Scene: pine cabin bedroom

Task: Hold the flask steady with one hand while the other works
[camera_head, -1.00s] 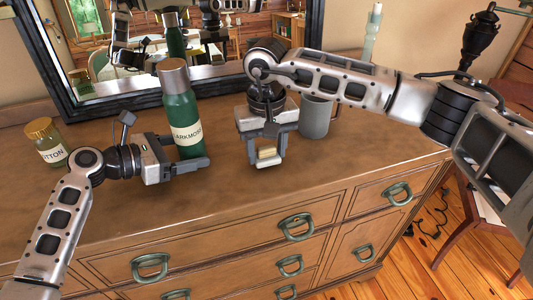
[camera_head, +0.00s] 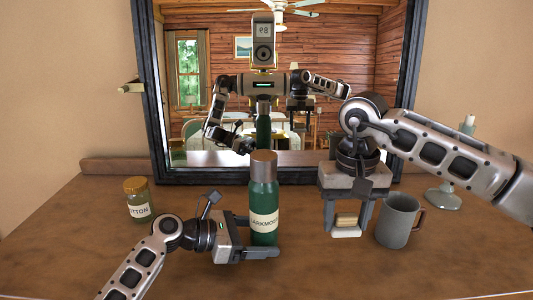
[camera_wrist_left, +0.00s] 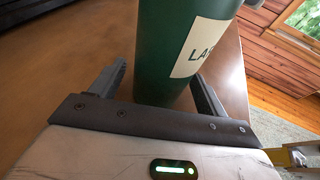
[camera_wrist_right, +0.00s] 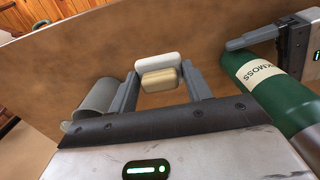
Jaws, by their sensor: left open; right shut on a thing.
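The flask (camera_head: 264,212) is a green bottle with a brown-grey cap, upright on the dresser top; its pale label reads in part "ARKMOSS". My left gripper (camera_wrist_left: 160,78) is open, low around the flask, with one finger on each side; a gap shows beside the left finger in the left wrist view. In the head view the far finger is partly hidden. My right gripper (camera_head: 346,222) points down, right of the flask and apart from it. It is shut on a small tan and white block (camera_wrist_right: 160,75), whose kind I cannot tell.
A grey mug (camera_head: 397,222) stands close to the right of my right gripper. A jar labelled "OTTON" (camera_head: 139,203) stands at the left. A candle holder (camera_head: 444,197) is behind the mug. A framed mirror (camera_head: 280,176) stands at the back. The dresser's front middle is clear.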

